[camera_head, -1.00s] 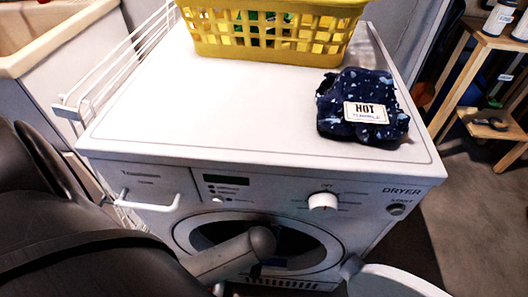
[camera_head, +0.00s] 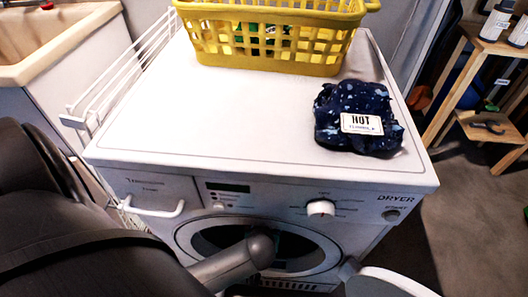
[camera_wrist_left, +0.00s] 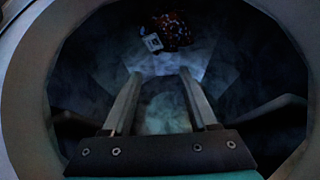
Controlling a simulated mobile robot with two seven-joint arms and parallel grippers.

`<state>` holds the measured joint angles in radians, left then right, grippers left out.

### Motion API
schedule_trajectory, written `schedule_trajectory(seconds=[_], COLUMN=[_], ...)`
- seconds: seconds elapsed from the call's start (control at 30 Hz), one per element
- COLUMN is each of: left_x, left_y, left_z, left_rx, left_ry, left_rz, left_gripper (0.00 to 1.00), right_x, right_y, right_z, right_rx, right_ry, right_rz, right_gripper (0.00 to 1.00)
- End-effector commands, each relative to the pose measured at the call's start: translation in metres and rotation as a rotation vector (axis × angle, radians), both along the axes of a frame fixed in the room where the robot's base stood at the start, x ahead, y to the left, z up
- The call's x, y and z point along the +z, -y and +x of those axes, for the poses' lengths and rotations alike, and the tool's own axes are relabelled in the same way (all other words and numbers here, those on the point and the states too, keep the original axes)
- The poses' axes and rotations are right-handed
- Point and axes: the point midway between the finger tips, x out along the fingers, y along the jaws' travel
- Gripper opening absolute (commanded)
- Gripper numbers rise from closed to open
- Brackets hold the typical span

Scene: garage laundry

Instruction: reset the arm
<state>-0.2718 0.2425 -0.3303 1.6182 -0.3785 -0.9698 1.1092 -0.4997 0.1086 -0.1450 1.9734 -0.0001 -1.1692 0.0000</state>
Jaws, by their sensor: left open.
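My left arm comes in from the left in the head view and reaches to the open door hole of the white dryer (camera_head: 260,160); its gripper is hidden there. In the left wrist view my left gripper (camera_wrist_left: 160,75) is open and empty, pointing into the dark drum (camera_wrist_left: 90,60). A dark, red-speckled cloth bundle with a pale label (camera_wrist_left: 165,32) lies deeper in the drum, beyond the fingertips and apart from them. My right gripper is not in view.
A dark blue patterned bundle with a HOT label (camera_head: 358,118) and a yellow basket (camera_head: 270,42) sit on the dryer top. The round door (camera_head: 388,282) hangs open at the lower right. A wire rack (camera_head: 130,65) is at left, a wooden shelf (camera_head: 480,85) at right.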

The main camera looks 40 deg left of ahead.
Motion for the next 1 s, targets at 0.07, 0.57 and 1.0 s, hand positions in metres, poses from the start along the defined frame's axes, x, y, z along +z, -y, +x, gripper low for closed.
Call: schedule_trajectory(seconds=[0.07, 0.57, 1.0], left_x=[0.000, -0.018, -0.073], left_y=[0.000, -0.003, -0.011], left_z=[0.000, -0.017, -0.107], left_rx=[0.000, -0.100, -0.452], left_ry=[0.000, -0.078, -0.291], left_rz=[0.000, 0.012, 0.012], left_gripper=[0.59, 0.59, 0.59], right_x=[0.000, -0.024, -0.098], right_y=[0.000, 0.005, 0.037], right_z=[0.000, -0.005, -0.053], right_rx=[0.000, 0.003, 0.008], right_ry=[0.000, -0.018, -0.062], right_rz=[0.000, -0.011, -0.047], right_gripper=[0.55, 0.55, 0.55])
